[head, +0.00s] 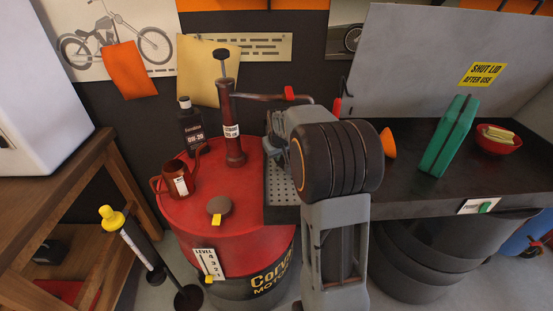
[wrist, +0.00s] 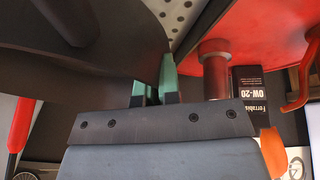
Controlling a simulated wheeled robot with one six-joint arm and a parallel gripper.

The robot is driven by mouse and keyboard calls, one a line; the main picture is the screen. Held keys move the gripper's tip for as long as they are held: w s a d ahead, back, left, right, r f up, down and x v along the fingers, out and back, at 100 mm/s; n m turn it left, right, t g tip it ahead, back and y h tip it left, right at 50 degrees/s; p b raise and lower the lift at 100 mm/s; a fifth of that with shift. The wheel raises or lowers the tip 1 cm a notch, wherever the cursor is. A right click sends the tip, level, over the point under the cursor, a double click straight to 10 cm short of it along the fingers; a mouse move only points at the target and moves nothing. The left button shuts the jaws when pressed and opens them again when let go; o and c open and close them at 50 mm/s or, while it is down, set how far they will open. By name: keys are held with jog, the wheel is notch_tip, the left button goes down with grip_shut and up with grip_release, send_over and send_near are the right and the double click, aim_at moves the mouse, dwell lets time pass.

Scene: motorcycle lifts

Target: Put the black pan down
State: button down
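The black pan (wrist: 115,55) fills much of the upper left of the wrist view as a broad dark shape with a curved edge. My gripper (wrist: 156,90) has green fingertips close together at the pan's near edge, and they appear shut on it. In the head view my arm's wrist covers the gripper and I cannot make out the pan. The wrist is over the join between the red drum (head: 226,225) and the dark counter (head: 430,190). A perforated plate (head: 281,185) lies there, and it also shows in the wrist view (wrist: 176,18). Whether the pan touches it is unclear.
On the drum stand a brown pump (head: 233,140), a black bottle (head: 190,128), a copper can (head: 181,180) and a round brown cap (head: 219,205). An orange cone (head: 388,143), a green case (head: 447,137) and a red bowl (head: 498,142) are on the counter.

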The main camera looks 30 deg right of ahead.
aim_at(278, 164)
jog(key=b+x, duration=0.2)
jog(key=x, duration=0.1)
jog(key=shift+s+a+f, duration=0.1)
jog(key=shift+a+f, duration=0.1)
jog(key=shift+s+f, duration=0.1)
jog(key=shift+f, duration=0.1)
jog(key=shift+b, duration=0.3)
jog(key=c, duration=1.3)
grip_release()
jog(key=shift+f, duration=0.1)
jog(key=shift+c, duration=0.2)
jog(key=s+a+r+b, duration=0.2)
jog(key=s, duration=0.4)
jog(key=s+a+r+b, duration=0.1)
jog(key=s+a+r, duration=0.2)
jog(key=s, duration=0.3)
jog(key=s+a+f+y, duration=0.1)
jog(key=s+a+f, duration=0.3)
jog(key=s+a, duration=0.7)
jog(key=shift+s+n+g+y, duration=0.3)
jog(key=shift+s+y, duration=0.1)
